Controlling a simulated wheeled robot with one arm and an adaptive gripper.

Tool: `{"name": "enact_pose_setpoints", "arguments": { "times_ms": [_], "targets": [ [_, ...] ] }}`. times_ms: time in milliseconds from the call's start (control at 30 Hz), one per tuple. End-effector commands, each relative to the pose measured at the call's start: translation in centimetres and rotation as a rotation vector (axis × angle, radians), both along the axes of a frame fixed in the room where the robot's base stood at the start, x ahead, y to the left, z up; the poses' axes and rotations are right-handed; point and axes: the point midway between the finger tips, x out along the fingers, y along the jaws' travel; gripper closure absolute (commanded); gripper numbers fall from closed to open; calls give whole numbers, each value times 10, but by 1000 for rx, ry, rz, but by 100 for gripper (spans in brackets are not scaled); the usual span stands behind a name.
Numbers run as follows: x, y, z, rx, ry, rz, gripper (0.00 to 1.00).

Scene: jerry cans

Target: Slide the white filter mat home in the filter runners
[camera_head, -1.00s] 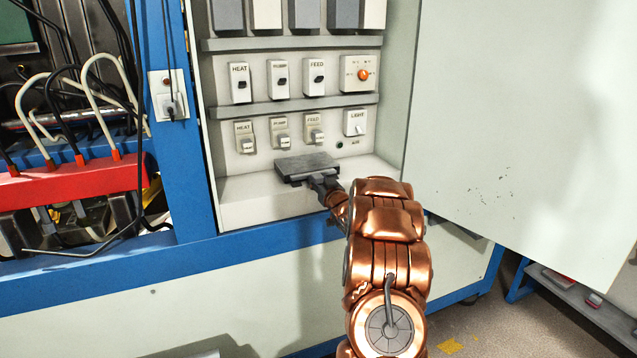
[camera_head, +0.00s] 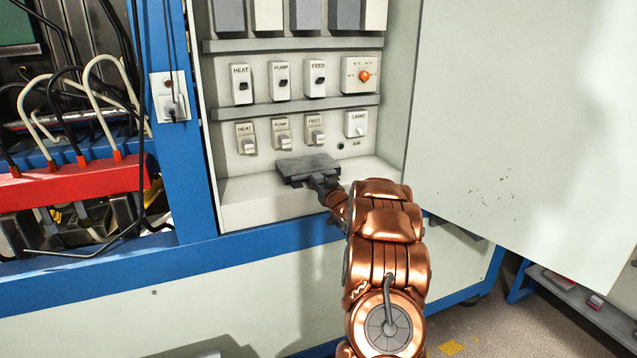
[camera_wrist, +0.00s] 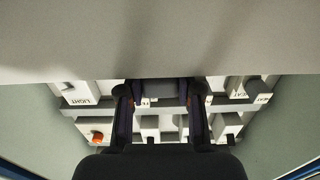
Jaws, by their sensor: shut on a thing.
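My gripper (camera_head: 326,184) reaches into the open cabinet from the front. It is shut on the near edge of a flat grey slab (camera_head: 306,166) just above the cabinet's pale bottom ledge. The slab looks grey rather than white, and I cannot tell whether it is the filter mat. In the wrist view, which is upside down, both fingers of my gripper (camera_wrist: 161,98) reach toward a broad grey surface along the top; I cannot tell whether this is the slab or the ledge. I cannot make out the filter runners.
Labelled switches (camera_head: 283,132) line the cabinet's back wall behind the slab. The ledge (camera_head: 245,198) is bare left of it. A large pale panel (camera_head: 520,120) stands at the right. Cables and a red bar (camera_head: 75,185) are at the left, beyond a blue post.

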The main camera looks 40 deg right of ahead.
Motion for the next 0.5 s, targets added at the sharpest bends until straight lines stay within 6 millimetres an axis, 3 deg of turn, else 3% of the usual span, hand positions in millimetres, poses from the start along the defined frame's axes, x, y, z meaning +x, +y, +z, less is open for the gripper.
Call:
{"name": "enact_pose_setpoints", "arguments": {
  "times_ms": [33, 300, 500],
  "targets": [
    [0, 0, 0, 0, -1, 0, 63],
    [0, 0, 0, 0, -1, 0, 36],
    [0, 0, 0, 0, -1, 0, 36]
  ]
}}
